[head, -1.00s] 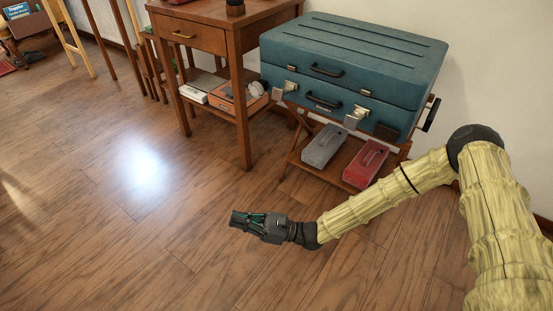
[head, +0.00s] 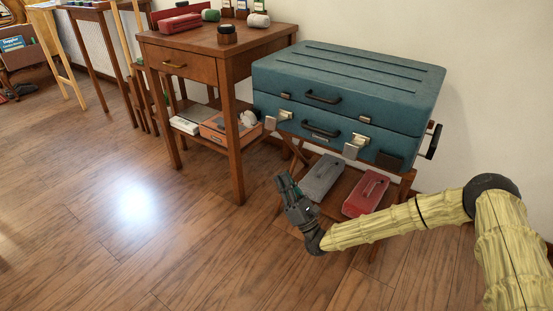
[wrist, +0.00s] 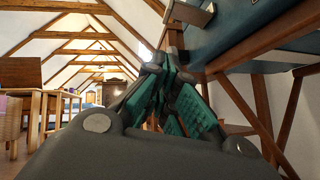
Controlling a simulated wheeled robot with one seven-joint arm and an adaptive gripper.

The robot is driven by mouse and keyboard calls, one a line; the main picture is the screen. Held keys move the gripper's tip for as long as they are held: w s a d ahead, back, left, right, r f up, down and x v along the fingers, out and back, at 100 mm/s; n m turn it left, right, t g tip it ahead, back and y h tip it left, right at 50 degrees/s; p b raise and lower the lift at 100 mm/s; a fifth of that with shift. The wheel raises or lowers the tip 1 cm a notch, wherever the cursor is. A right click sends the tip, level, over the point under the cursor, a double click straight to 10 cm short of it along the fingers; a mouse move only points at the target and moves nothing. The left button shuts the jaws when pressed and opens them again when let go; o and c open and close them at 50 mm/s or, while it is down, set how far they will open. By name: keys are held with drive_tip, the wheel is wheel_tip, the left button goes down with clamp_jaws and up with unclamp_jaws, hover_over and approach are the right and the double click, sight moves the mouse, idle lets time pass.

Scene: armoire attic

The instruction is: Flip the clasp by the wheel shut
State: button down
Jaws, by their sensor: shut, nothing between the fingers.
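A blue-teal suitcase (head: 345,85) lies flat on a folding wooden stand. My gripper (head: 283,178) is shut and empty, below and in front of the suitcase, apart from both clasps. In the wrist view my gripper (wrist: 165,85) points up past the suitcase underside (wrist: 225,25), with a metal clasp plate (wrist: 190,12) at the top.
The stand's lower shelf holds a grey box (head: 322,177) and a red box (head: 365,194). A wooden side table (head: 262,42) stands close on the left. Dark handles show on the suitcase's front and right side. The floor (head: 130,240) in front is clear.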

sight(278, 121)
drive_tip(key=s+d+r+b+x, duration=0.1)
drive_tip(key=b+x, duration=0.5)
drive_tip(key=x, duration=0.6)
drive_tip(key=shift+d+r, duration=0.4)
drive_tip(key=shift+r, duration=0.2)
drive_tip(key=shift+w+a+r, duration=0.1)
drive_tip(key=shift+a, duration=0.05)
